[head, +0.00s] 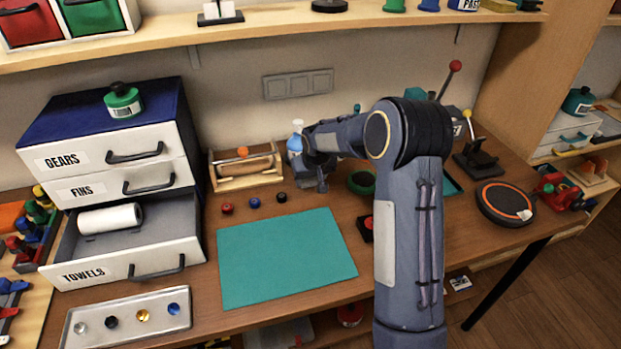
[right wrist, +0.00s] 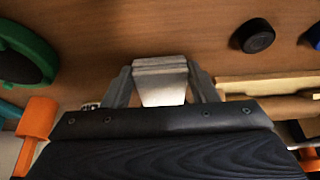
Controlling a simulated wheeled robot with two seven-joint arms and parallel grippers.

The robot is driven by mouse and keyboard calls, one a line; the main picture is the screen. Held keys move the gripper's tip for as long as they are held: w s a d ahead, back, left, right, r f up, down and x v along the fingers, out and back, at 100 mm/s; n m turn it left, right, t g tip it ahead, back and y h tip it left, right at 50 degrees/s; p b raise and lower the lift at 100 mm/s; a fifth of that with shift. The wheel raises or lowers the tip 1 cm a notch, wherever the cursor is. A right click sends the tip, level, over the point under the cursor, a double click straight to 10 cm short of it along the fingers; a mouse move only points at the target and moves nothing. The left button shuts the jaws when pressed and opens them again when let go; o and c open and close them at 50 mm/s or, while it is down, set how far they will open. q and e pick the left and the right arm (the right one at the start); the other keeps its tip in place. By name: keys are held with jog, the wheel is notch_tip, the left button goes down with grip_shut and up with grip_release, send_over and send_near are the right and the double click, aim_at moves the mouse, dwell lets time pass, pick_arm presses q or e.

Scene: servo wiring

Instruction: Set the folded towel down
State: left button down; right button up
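No flat folded towel can be made out. A white rolled cloth or towel (head: 110,218) lies in the open drawer labelled TOWELS (head: 140,262), at the left in the head view. My right gripper (head: 320,183) is over the back of the table, far right of that drawer, near a blue and white bottle (head: 295,142). In the right wrist view its grey fingers (right wrist: 161,82) slant in to a pale block at their middle. I cannot tell whether the block is the fingertips or something held. My left gripper is out of view.
A teal mat (head: 283,258) lies clear on the table. Red, blue and black caps (head: 281,197) stand behind it, by a wooden box (head: 245,168). A tray of small parts (head: 127,322) lies in front of the drawers. A green ring (right wrist: 30,50) is left of my right gripper in the wrist view.

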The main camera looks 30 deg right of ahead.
jog(key=o, duration=0.4)
jog(key=shift+c, duration=0.2)
jog(key=shift+r+p, duration=0.35)
jog(key=b+v, duration=0.1)
jog(key=v, duration=1.1)
jog(key=s+a+r+y, duration=0.2)
jog(key=s+a, duration=0.1)
jog(key=s, duration=0.6)
jog(key=s+a+r+y, duration=0.1)
jog(key=s+a+r, duration=0.15)
jog(key=s, duration=0.65)
jog(key=s+a+f+y, duration=0.1)
jog(key=s+a+f, duration=0.1)
jog(key=s+a, duration=0.2)
jog(key=s+a+f+n+t+y, duration=0.1)
jog(key=s+a, duration=0.3)
jog(key=s, duration=0.5)
jog(key=shift+s+a+f, duration=0.2)
jog(key=shift+s+f, duration=0.2)
jog(key=shift+f, duration=0.35)
